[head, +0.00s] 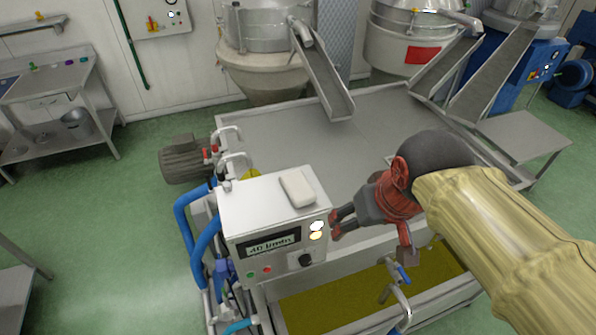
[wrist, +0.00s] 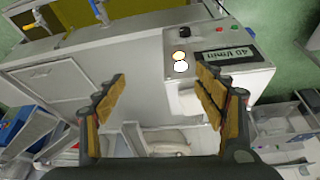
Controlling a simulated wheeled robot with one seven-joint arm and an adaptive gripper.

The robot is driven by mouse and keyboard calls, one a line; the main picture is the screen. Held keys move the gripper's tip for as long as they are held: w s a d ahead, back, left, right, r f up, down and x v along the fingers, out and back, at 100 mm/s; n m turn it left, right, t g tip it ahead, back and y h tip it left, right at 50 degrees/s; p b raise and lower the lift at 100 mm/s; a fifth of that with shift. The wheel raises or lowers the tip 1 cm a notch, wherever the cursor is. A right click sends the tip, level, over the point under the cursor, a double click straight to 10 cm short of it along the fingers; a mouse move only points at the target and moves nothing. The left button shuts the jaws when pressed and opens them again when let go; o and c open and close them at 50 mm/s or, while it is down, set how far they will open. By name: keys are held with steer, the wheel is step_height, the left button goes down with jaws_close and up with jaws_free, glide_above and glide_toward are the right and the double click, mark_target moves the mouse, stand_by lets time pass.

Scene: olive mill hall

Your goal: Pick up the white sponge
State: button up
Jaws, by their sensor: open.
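The white sponge (head: 297,189) is a small rounded block. It lies flat on top of the white control box (head: 270,212) in the head view. My gripper (head: 371,238) is to the right of the box and the sponge, apart from the sponge. In the wrist view my gripper (wrist: 159,78) is open, with its two tan-padded fingers wide apart and nothing between them. The control box (wrist: 222,62) shows there behind the right finger.
A large grey metal tank (head: 390,130) fills the area behind the box. An open trough of yellow-green oil (head: 360,296) and a blue-handled tap (head: 402,275) are in front. Blue hoses (head: 190,225) and a motor (head: 185,158) stand left of the box.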

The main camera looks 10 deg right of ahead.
steer(key=w+a+r+n+g, duration=0.15)
steer(key=w+a, duration=0.25)
steer(key=w, duration=0.7)
steer(key=n+g, duration=0.1)
steer(key=g, duration=0.2)
glide_above(298, 184)
steer(key=shift+s+d+f, duration=0.15)
steer(key=shift+f, duration=0.5)
steer(key=shift+s+d+f, duration=0.1)
steer(key=shift+f, duration=0.5)
steer(key=shift+w+a+f, duration=0.2)
steer(key=shift+w+f, duration=0.05)
steer(key=shift+f, duration=0.2)
step_height(298, 184, down, 7)
steer(key=shift+a+f+p, duration=0.1)
steer(key=shift+f+p, duration=0.05)
steer(key=shift+p, duration=0.35)
steer(key=shift+s, duration=0.1)
steer(key=shift+c, duration=0.6)
steer(key=c, duration=0.9)
